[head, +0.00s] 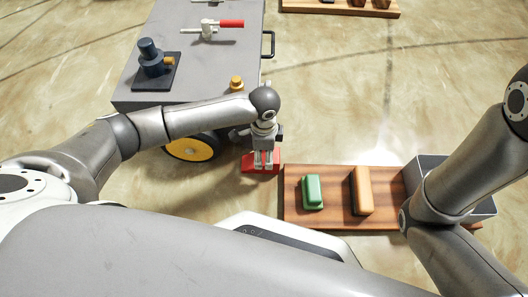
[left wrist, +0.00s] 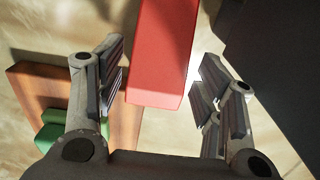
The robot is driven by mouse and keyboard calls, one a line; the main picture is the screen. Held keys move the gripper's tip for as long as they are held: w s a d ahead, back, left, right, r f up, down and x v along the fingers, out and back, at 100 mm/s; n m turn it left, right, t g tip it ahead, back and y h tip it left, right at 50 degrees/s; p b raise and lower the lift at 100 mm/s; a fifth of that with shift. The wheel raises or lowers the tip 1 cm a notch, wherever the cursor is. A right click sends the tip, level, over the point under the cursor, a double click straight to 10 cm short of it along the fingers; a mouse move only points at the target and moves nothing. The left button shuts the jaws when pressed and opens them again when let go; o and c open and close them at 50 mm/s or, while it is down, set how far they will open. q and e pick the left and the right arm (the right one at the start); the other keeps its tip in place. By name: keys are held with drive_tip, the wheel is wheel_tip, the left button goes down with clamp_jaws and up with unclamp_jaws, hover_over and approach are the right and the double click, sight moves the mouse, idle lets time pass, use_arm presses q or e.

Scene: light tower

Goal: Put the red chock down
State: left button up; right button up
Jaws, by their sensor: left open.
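The red chock (head: 249,163) rests on the floor beside the yellow-hubbed wheel (head: 190,148) of the grey cart, close to the wooden board. My left gripper (head: 264,164) is over the chock, pointing down. In the left wrist view the chock (left wrist: 163,55) lies between the two spread fingers of my left gripper (left wrist: 165,95), with gaps on both sides. The left gripper is open. Whether the chock touches the wheel is hidden. My right arm shows at the right of the head view, but its gripper is not visible.
A wooden board (head: 333,217) to the right holds a green block (head: 312,191) and an orange block (head: 362,190). A grey bin (head: 428,165) stands at its right end, partly behind my right arm. The grey cart (head: 245,52) carries a dark blue fixture (head: 150,57).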

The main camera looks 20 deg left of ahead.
sight(264, 157)
use_arm(q)
wheel_tip(264, 157, up, 6)
drive_tip(key=p, duration=0.4)
drive_tip(key=shift+r, duration=0.25)
